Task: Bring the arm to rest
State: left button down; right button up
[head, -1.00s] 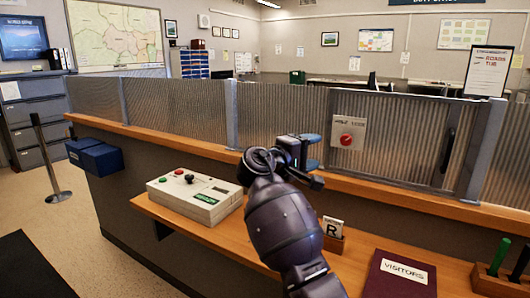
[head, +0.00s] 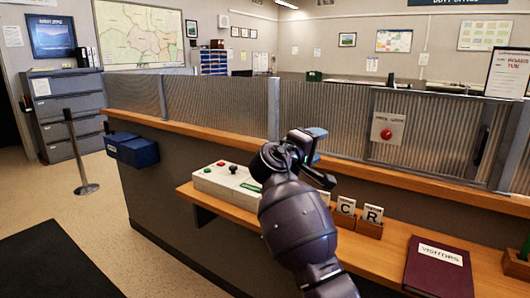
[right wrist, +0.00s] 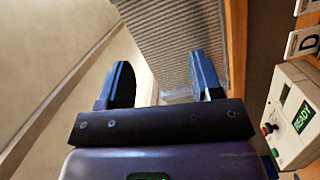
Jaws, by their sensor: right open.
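My right arm comes in from the bottom of the head view and reaches up over the counter shelf. My right gripper (head: 312,150) is in front of the ribbed glass screen, near the wooden counter top. In the right wrist view the two blue fingers of the right gripper (right wrist: 160,82) stand wide apart with nothing between them. The ribbed screen (right wrist: 180,40) shows beyond the fingers. My left gripper is not in view.
A control box (head: 222,182) with buttons sits on the wooden shelf (head: 385,258), left of my arm. Letter cards (head: 372,214) and a visitors book (head: 438,265) are to the right. A red knob (head: 386,133) is on the screen. Open floor (head: 120,230) lies left.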

jog(key=s+d+f+m+t+y, duration=0.1)
jog(key=s+d+f+t+y, duration=0.1)
jog(key=s+f+y, duration=0.7)
jog(key=s+d+f+m+t+y, duration=0.25)
jog(key=f+y, duration=0.25)
jog(key=f, duration=0.8)
jog(key=s+d+f+g, duration=0.2)
jog(key=s+d+f, duration=0.1)
jog(key=s+f, duration=0.5)
jog(key=s+d+f+m+g+h, duration=0.1)
jog(key=s+d+f, duration=0.3)
jog(key=s+f, duration=0.4)
jog(key=s+d+f+m+g, duration=0.1)
jog(key=s+d+f+g, duration=0.2)
jog(key=s+f, duration=0.5)
jog(key=s, duration=0.9)
jog(key=shift+s+d+f, duration=0.25)
jog(key=shift+d+f, duration=0.1)
jog(key=shift+g, duration=0.25)
